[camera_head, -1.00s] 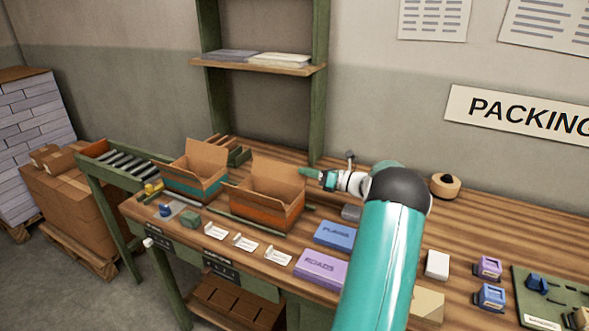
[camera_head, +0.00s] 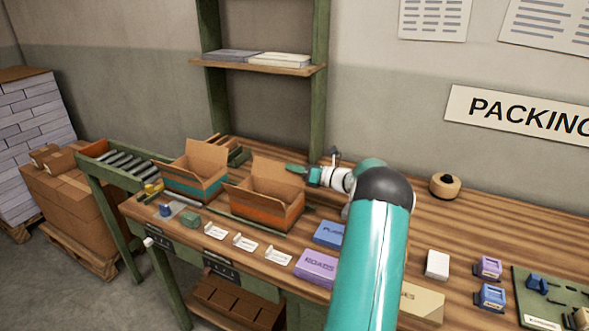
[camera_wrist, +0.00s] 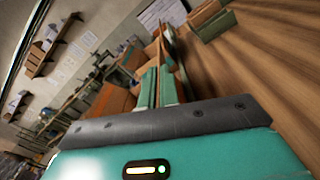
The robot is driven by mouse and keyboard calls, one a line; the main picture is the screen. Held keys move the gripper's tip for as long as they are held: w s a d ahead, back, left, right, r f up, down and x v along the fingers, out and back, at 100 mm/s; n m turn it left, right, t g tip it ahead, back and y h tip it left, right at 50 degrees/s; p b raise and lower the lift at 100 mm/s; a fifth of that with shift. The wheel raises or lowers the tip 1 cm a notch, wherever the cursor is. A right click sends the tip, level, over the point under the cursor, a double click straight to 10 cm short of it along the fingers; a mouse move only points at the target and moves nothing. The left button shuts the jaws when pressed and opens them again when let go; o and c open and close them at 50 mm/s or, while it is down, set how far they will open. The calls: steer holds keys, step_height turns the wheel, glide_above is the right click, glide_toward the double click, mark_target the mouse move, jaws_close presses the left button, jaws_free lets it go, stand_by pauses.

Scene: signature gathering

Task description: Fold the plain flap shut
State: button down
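An open cardboard box with an orange band (camera_head: 262,212) stands on the bench. Its plain brown back flap (camera_head: 279,177) stands upright. A second open box with a teal band (camera_head: 192,187) stands left of it, also with a raised back flap (camera_head: 207,158). My gripper (camera_head: 291,167) is at the upper right edge of the orange box's back flap; I cannot tell whether it touches. In the wrist view my teal fingers (camera_wrist: 158,88) lie side by side with almost no gap, and cardboard shows beyond them.
A roller conveyor (camera_head: 122,163) is at the left end. White cards (camera_head: 245,242), a blue box (camera_head: 329,233) and a purple box (camera_head: 316,266) lie in front. A tape roll (camera_head: 445,186) sits at the back right. A green shelf post (camera_head: 320,90) rises behind my gripper.

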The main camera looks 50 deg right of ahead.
mark_target(288, 175)
steer(key=shift+a, duration=0.15)
steer(key=n, duration=0.1)
steer(key=a+n, duration=0.1)
steer(key=n, duration=0.2)
steer(key=shift+s+a+r+n, duration=0.25)
steer(key=shift+s+a+n, duration=0.05)
steer(key=shift+s+a, duration=0.1)
steer(key=a+n, duration=0.1)
steer(key=n, duration=0.1)
steer(key=shift+s+a+n, duration=0.1)
steer(key=shift+a+n, duration=0.1)
steer(key=shift+n, duration=0.1)
steer(key=n, duration=0.1)
steer(key=a+n, duration=0.1)
steer(key=shift+s+a+f+n, duration=0.1)
steer(key=shift+s+f+n, duration=0.05)
steer(key=shift+f+n, duration=0.2)
steer(key=n, duration=0.1)
steer(key=a+n, duration=0.1)
steer(key=n, duration=0.1)
steer(key=f+n, duration=0.1)
steer(key=shift+s+a+f+n, duration=0.1)
steer(key=shift+s+a+n, duration=0.15)
steer(key=shift+a, duration=0.1)
steer(key=shift+s+a+f+n, duration=0.1)
steer(key=shift+a+f+n, duration=0.25)
steer(key=shift+n, duration=0.65)
steer(key=shift+s+a+f+n, duration=0.1)
steer(key=shift+f+n, duration=0.3)
steer(key=shift+n, duration=0.6)
